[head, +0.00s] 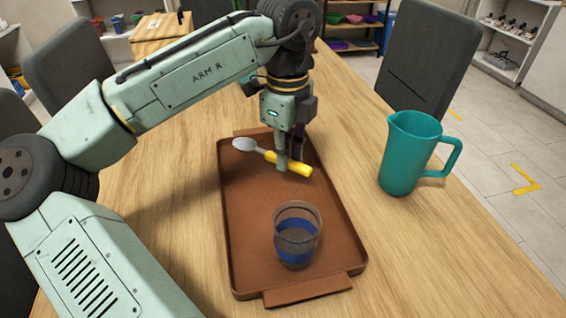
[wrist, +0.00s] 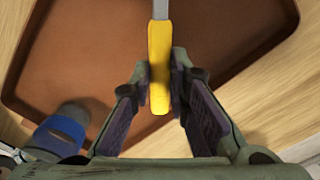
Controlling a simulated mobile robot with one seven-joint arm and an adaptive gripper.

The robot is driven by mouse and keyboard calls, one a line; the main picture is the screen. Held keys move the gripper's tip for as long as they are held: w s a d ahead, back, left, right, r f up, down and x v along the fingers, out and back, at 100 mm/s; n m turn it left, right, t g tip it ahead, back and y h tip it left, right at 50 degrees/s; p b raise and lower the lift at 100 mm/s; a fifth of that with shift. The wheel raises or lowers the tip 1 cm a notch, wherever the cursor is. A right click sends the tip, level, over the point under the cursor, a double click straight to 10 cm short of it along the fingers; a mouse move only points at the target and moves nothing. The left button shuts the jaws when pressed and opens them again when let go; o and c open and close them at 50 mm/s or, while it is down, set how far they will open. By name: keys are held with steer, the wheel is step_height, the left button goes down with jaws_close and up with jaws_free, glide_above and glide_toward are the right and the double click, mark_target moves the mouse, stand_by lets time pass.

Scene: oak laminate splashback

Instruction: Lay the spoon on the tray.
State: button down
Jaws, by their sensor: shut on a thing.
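The spoon (head: 272,157) has a yellow handle and a grey metal bowl. It is over the far half of the brown tray (head: 235,240) in the head view. My gripper (head: 283,165) is shut on the spoon's yellow handle. In the wrist view the yellow handle of the spoon (wrist: 159,65) runs between the two fingers of my gripper (wrist: 160,88), with the tray (wrist: 90,50) behind it. The spoon's bowl is out of the wrist view. I cannot tell whether the spoon touches the tray.
A clear cup with a blue band (head: 297,236) stands on the near half of the tray; it also shows at lower left in the wrist view (wrist: 62,130). A teal pitcher (head: 408,155) stands on the table right of the tray. Grey chairs (head: 430,60) surround the wooden table (head: 460,240).

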steer(key=f, duration=0.3)
steer(key=shift+w+a, duration=0.35)
steer(key=shift+a, duration=0.05)
steer(key=shift+f, duration=0.3)
steer(key=shift+f, duration=0.1)
steer(key=c, duration=1.5)
jaws_free()
steer(key=shift+c, duration=0.2)
step_height(320, 180, up, 12)
steer(key=shift+r+p, duration=0.15)
steer(key=shift+p, duration=0.3)
